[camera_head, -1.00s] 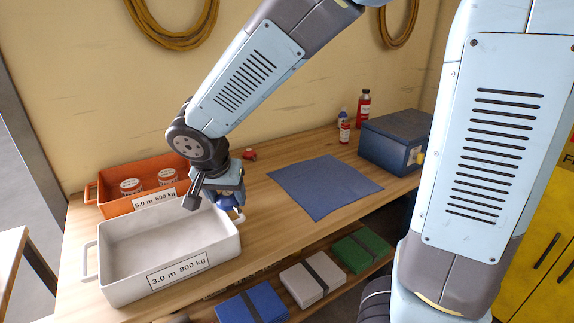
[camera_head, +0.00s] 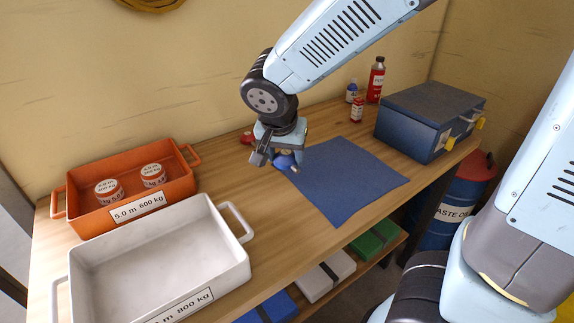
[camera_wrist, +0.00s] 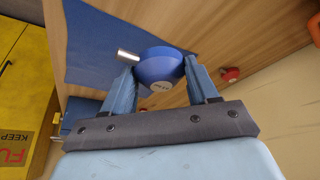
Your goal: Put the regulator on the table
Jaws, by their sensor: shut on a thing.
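The regulator looks like a blue, round body with a short metal stub; it shows between the fingers in the wrist view (camera_wrist: 158,68). In the head view the regulator (camera_head: 286,161) is partly hidden under my gripper (camera_head: 279,160). My gripper is shut on it, with one finger on each side. It is over the wooden table (camera_head: 245,185), at the left edge of a blue mat (camera_head: 345,180). I cannot tell whether the regulator touches the surface.
A white tray (camera_head: 225,262) and an orange tray (camera_head: 75,197) with two labelled round tins stand at left. A blue box (camera_head: 425,120), several bottles and a small red object (camera_head: 246,138) stand along the back. Bare wood lies between white tray and mat.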

